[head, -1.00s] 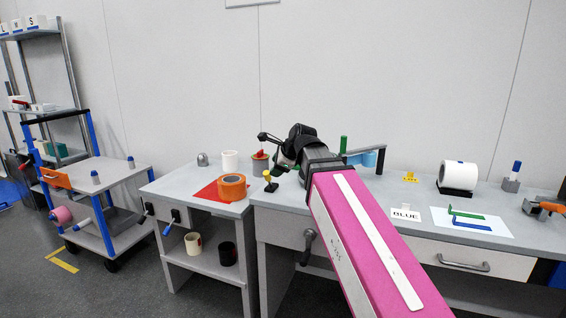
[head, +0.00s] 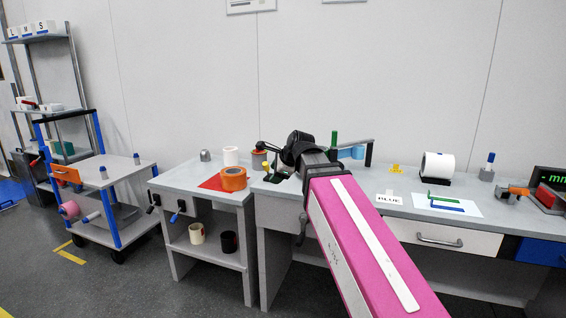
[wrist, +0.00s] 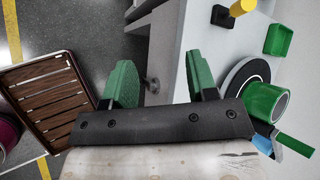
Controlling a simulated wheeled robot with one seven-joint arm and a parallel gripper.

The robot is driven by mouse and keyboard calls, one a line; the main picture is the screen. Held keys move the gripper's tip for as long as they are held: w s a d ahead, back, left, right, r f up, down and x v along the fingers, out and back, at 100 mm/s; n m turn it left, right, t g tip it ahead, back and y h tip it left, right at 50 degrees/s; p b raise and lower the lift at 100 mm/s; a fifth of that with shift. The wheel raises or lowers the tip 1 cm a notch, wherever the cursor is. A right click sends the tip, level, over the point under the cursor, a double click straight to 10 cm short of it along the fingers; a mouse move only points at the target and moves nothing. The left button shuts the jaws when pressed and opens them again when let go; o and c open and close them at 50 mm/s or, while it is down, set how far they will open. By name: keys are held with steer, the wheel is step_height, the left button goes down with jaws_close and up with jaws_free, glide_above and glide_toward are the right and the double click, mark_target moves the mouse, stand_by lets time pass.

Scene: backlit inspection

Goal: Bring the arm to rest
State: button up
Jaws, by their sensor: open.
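My arm reaches forward over the workbench in the head view, and my gripper (head: 272,162) is at its dark far end, small and partly hidden by the wrist. In the wrist view my gripper (wrist: 163,82) shows two green fingers set wide apart, with nothing between them. Behind the gap I see the pale bench side and grey floor. I cannot tell the exact height of the fingers over the bench.
The workbench (head: 405,206) bears a white roll (head: 438,166), a BLUE card (head: 389,199) and a green post (head: 334,140) near my wrist. An orange tape roll (head: 233,179) sits on the left table. A trolley (head: 122,168) stands further left, with open floor in front.

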steer(key=s+d+f+n+g+h, duration=0.2)
steer(key=s+d+f+n, duration=0.2)
steer(key=d+f, duration=0.3)
steer(key=s+d+f+n+g+h, duration=0.1)
steer(key=s+d+f+n, duration=0.3)
steer(key=f, duration=1.3)
steer(key=s+d+f+n+g+h, duration=0.2)
steer(key=s+d+f+n, duration=0.3)
steer(key=d+f+n, duration=0.4)
step_height(320, 180, down, 3)
steer(key=shift+d+f+g+h, duration=0.1)
steer(key=shift+d+g+h, duration=0.2)
steer(key=shift+d+g, duration=0.3)
